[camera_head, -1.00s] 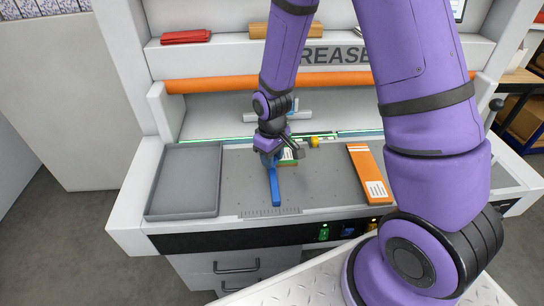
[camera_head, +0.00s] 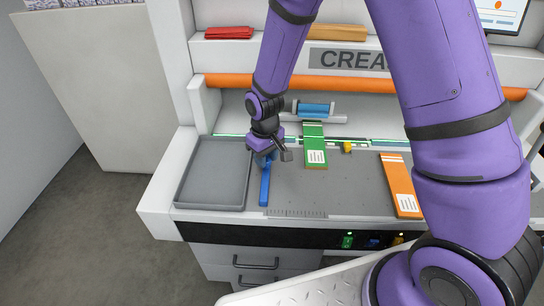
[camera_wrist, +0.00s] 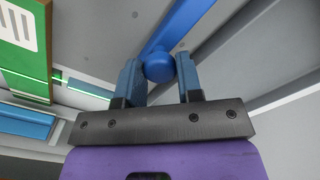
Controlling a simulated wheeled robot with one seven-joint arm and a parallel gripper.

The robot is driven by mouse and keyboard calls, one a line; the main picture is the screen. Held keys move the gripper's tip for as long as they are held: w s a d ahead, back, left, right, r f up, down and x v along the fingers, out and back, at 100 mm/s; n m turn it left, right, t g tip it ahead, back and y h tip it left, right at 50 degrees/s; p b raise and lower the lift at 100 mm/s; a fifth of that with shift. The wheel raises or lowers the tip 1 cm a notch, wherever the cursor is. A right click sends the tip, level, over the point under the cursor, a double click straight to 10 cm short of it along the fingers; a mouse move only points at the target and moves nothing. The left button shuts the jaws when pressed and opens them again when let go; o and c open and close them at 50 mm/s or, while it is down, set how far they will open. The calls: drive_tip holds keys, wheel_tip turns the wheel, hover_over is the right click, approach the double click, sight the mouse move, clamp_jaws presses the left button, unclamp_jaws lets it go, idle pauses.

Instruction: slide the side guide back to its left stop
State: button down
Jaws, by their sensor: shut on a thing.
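The side guide is a blue bar (camera_head: 265,184) lying front to back on the grey machine bed, close to the right edge of the grey tray. My gripper (camera_head: 264,158) is over the bar's far end. In the wrist view the gripper (camera_wrist: 160,80) has its two blue fingers on either side of the guide's round blue knob (camera_wrist: 159,66), and the bar runs away from it. The left stop itself cannot be made out in these views.
A green labelled card (camera_head: 315,147) lies right of the guide, with a small yellow piece (camera_head: 347,147) beside it. An orange labelled card (camera_head: 400,185) lies further right. The grey tray (camera_head: 211,203) is empty. A ruler scale (camera_head: 296,213) marks the bed's front. Bed between guide and orange card is mostly clear.

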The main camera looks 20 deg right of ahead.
drive_tip(key=shift+a, duration=0.25)
drive_tip(key=c, duration=0.8)
unclamp_jaws()
drive_tip(key=shift+a, duration=0.1)
drive_tip(key=shift+w+r, duration=0.1)
drive_tip(key=shift+r, duration=0.35)
wheel_tip(320, 180, up, 10)
drive_tip(key=shift+f, duration=0.1)
